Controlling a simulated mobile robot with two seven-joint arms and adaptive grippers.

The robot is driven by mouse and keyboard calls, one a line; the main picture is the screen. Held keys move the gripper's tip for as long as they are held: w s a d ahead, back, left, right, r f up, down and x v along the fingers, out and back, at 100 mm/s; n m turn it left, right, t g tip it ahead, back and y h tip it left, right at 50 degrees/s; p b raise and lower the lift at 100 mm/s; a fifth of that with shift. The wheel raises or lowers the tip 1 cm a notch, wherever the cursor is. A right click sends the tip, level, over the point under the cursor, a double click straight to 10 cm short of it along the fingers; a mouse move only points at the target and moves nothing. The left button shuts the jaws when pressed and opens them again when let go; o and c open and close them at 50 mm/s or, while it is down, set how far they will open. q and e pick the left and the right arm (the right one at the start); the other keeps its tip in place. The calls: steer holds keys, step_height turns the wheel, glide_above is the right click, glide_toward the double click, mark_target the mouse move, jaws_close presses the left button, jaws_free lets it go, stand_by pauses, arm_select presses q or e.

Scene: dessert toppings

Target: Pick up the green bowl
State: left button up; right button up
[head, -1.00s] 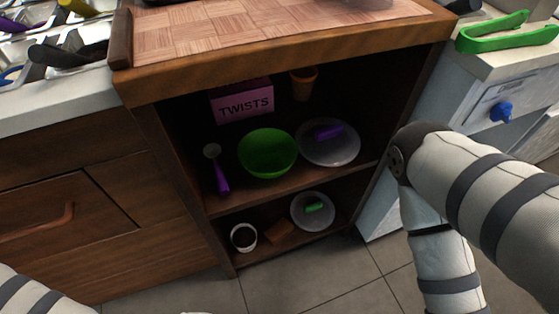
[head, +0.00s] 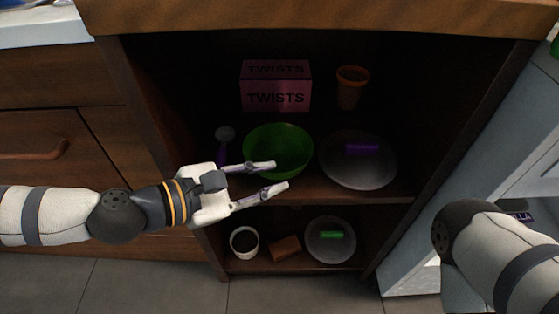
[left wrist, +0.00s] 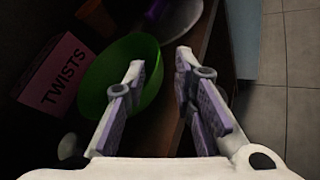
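The green bowl (head: 290,142) stands on the upper shelf of the open cabinet, in the middle. It also shows in the left wrist view (left wrist: 142,52), ahead of the fingers and partly hidden by one of them. My left gripper (head: 281,175) is open and empty in front of the bowl's near side, with its fingers pointing right. In the head view one finger overlaps the bowl's lower edge; I cannot tell whether it touches. My right arm shows at the lower right, but its gripper is out of view.
A pink TWISTS box (head: 275,96) and an orange cup (head: 351,88) stand behind the bowl. A grey plate (head: 340,176) with a purple item is to its right, a scoop (head: 225,134) to its left. The lower shelf holds a white cup (head: 233,243), a brown block (head: 286,248) and a plate (head: 322,255).

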mark_target(301, 168)
arm_select(q)
steer(key=x, duration=0.3)
steer(key=b+x, duration=0.1)
steer(key=x, duration=0.2)
steer(key=shift+w+f, duration=0.1)
steer(key=shift+w, duration=0.2)
jaws_close()
